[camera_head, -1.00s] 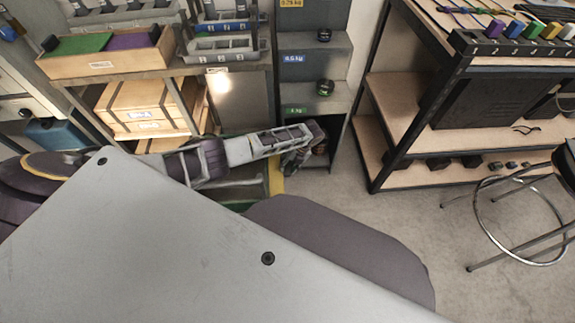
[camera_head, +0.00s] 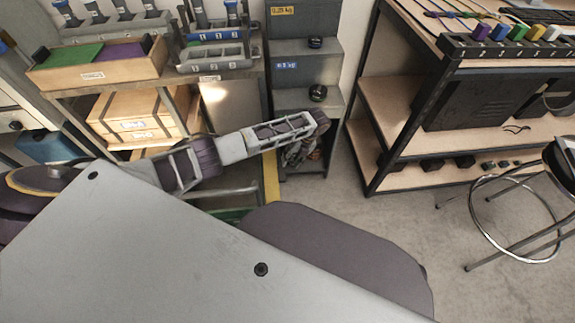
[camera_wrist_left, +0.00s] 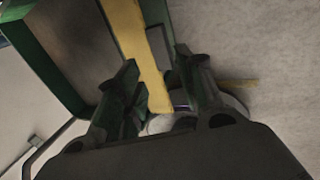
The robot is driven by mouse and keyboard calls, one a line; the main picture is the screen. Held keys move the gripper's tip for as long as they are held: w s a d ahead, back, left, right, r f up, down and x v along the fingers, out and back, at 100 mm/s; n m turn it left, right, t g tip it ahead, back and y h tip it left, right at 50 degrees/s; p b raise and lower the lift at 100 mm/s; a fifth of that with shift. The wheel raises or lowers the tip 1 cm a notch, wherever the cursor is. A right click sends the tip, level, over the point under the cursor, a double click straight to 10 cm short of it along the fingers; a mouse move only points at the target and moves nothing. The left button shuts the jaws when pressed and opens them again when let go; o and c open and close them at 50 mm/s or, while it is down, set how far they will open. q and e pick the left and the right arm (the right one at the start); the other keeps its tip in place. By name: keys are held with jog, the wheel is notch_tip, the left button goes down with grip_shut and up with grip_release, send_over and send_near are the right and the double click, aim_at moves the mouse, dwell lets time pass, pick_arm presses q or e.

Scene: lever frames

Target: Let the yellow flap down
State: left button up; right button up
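The yellow flap shows as a narrow yellow strip (camera_head: 271,180) behind my left arm in the head view, beside a green-edged frame that is mostly hidden. In the left wrist view the yellow flap (camera_wrist_left: 131,45) runs down from the top edge, and its lower end lies in line with the gap between my fingers. My left gripper (camera_head: 300,155) points down just right of the yellow strip. In the wrist view the left gripper (camera_wrist_left: 162,88) has its fingers apart. I cannot tell whether either finger touches the flap. My right gripper is not in view.
A grey stepped cabinet (camera_head: 305,68) with dark knobs stands behind the gripper. Black-framed shelves (camera_head: 395,150) stand to the right, with a stool (camera_head: 520,215) in front. A wooden crate (camera_head: 140,110) sits on the left shelving. Floor between is clear.

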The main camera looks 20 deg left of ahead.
pick_arm(q)
jog(key=shift+v, duration=1.55)
jog(key=shift+c, duration=0.3)
